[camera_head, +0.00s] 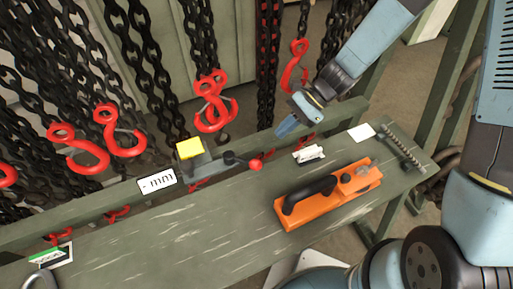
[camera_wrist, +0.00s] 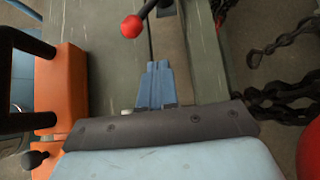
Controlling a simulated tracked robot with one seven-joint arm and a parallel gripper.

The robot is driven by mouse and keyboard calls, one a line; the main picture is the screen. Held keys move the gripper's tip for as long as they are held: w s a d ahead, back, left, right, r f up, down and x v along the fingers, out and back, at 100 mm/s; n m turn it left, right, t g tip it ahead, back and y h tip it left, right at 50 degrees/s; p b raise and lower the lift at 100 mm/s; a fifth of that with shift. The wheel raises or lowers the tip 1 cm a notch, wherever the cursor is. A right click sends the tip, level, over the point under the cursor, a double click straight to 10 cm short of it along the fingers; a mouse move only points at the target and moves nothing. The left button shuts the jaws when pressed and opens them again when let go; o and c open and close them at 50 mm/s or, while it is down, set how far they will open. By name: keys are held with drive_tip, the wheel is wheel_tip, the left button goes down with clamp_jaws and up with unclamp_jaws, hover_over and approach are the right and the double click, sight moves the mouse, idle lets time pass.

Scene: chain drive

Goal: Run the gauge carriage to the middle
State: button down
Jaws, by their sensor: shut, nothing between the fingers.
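A grey carriage-like block (camera_head: 205,167) sits at the back edge of the bench in the head view, with a yellow plate (camera_head: 189,149) on it. A dark lever with a red ball knob (camera_head: 256,165) reaches right from it. The knob also shows at the top of the wrist view (camera_wrist: 131,26). My gripper (camera_head: 287,126) is above the back edge, right of the knob and apart from it. Its blue fingers (camera_wrist: 157,78) are shut and empty. A white "- mm" label (camera_head: 157,181) is left of the block.
An orange tool with a black handle (camera_head: 294,211) lies on the bench (camera_head: 180,240). A small white piece (camera_head: 309,154) and a coil or threaded rod (camera_head: 403,147) are farther right. Chains with red hooks (camera_head: 211,105) hang behind the back edge. The front left of the bench is mostly clear.

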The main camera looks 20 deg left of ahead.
sight(232, 163)
drive_tip(key=s+a+r+x, duration=0.1)
drive_tip(key=r+x, duration=0.1)
drive_tip(key=x, duration=1.1)
drive_tip(key=shift+s, duration=0.2)
drive_tip(key=shift+a, duration=0.15)
drive_tip(key=s+a, duration=0.3)
drive_tip(key=shift+s, duration=0.3)
